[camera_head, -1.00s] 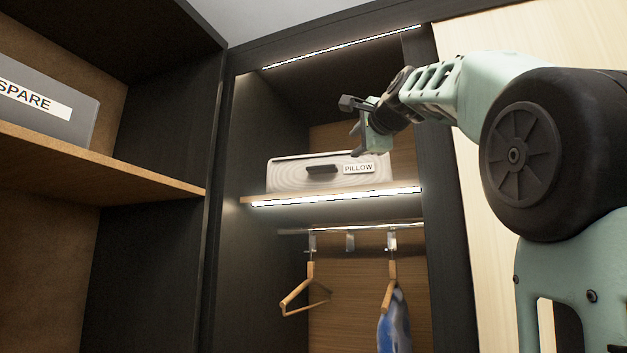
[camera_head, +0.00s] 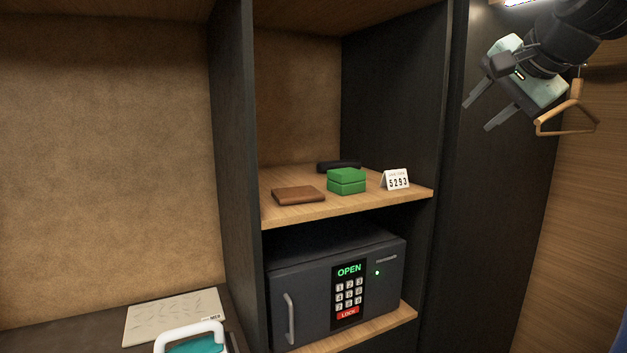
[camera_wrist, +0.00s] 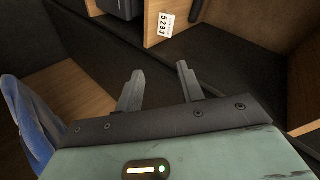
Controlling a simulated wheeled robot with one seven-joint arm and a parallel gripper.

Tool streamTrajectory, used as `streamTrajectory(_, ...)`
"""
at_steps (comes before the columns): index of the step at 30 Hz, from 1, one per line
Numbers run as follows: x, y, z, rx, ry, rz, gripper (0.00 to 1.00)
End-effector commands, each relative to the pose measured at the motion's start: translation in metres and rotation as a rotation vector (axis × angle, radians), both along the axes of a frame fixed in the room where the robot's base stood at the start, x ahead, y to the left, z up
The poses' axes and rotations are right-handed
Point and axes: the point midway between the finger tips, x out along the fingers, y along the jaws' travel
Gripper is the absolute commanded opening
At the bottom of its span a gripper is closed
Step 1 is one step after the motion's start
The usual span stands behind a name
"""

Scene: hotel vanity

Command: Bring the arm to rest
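My gripper (camera_head: 477,111) is at the upper right of the head view, in front of the dark upright panel beside the wardrobe. Its two fingers are spread apart with nothing between them. The wrist view also shows the open, empty fingers (camera_wrist: 158,88), with dark panelling beyond them. My arm reaches in from the top right corner of the head view, and most of it is out of the picture.
A wooden hanger (camera_head: 566,122) hangs close to the right of my gripper. A shelf (camera_head: 300,212) holds a brown wallet (camera_head: 298,195), a green box (camera_head: 346,181) and a 5293 card (camera_head: 396,179). Below stands a safe (camera_head: 310,275) reading OPEN. Blue cloth (camera_wrist: 30,125) shows in the wrist view.

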Motion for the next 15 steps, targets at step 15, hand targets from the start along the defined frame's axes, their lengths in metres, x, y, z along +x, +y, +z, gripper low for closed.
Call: streamTrajectory(15, -0.168, 0.186, -0.283, -0.494, 0.419, 0.952, 0.38)
